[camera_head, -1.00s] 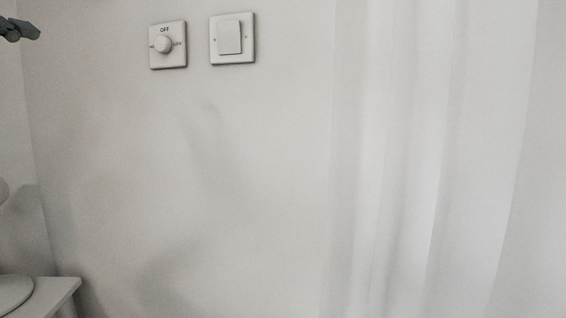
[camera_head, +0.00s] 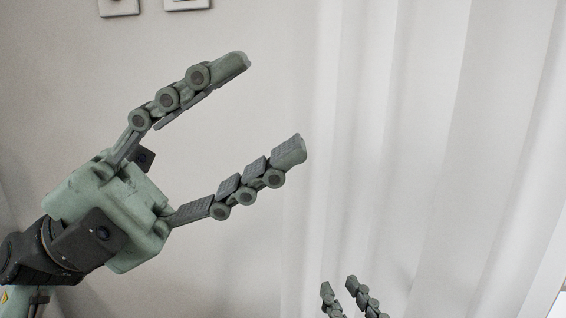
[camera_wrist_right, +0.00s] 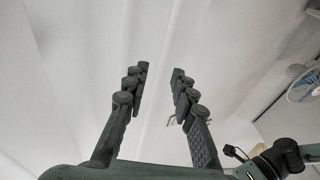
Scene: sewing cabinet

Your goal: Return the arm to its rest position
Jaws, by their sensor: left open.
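My left gripper (camera_head: 268,105) is large in the left half of the head view, its two fingers spread wide and pointing up and to the right. Nothing is between its fingers. My right gripper (camera_head: 338,285) shows only its fingertips at the bottom edge of the head view; the rest is cut off. In the right wrist view, the right gripper's fingers (camera_wrist_right: 159,70) stand apart with a clear gap and nothing held.
A white switch plate (camera_head: 187,3) and a second plate (camera_head: 118,6) are on the wall at the top left. A pale curtain (camera_head: 440,140) hangs on the right. A fan (camera_wrist_right: 303,85) shows at the right of the wrist view.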

